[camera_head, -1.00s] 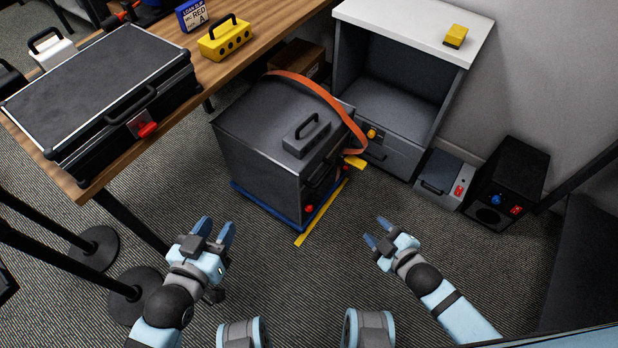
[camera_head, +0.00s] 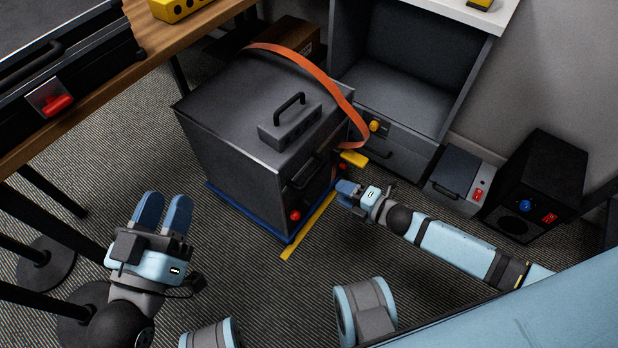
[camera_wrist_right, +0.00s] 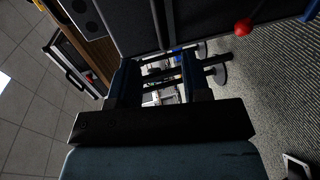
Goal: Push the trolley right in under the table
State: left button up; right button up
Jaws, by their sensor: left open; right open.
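A dark grey box (camera_head: 225,110) stands on a low blue base (camera_head: 262,226), which I take to be the trolley. My right gripper (camera_head: 347,192) is open just right of the front; contact is unclear. My left gripper (camera_head: 163,207) is open and empty, left of the box.
A yellow strip (camera_head: 308,228) lies on the floor along the box's front. A grey cabinet (camera_head: 405,130), a small grey unit (camera_head: 455,180) and a black speaker (camera_head: 535,190) stand to the right. Black posts with round bases (camera_head: 45,262) stand at left.

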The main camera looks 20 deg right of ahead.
aim_at(311, 176)
pick_arm(q)
jog(key=f+g+b, duration=0.1)
jog(key=f, duration=0.1)
jog(key=f+g+b, duration=0.1)
jog(key=f+b, duration=0.1)
jog(key=f, duration=0.1)
jog(key=shift+w+d+f+m, duration=0.1)
jog(key=shift+w+d+m, duration=0.1)
jog(key=shift+m, duration=0.1)
pick_arm(e)
jog(key=x, duration=1.1)
jog(key=shift+w+a, duration=0.1)
jog(key=shift+w, duration=0.1)
grip_shut()
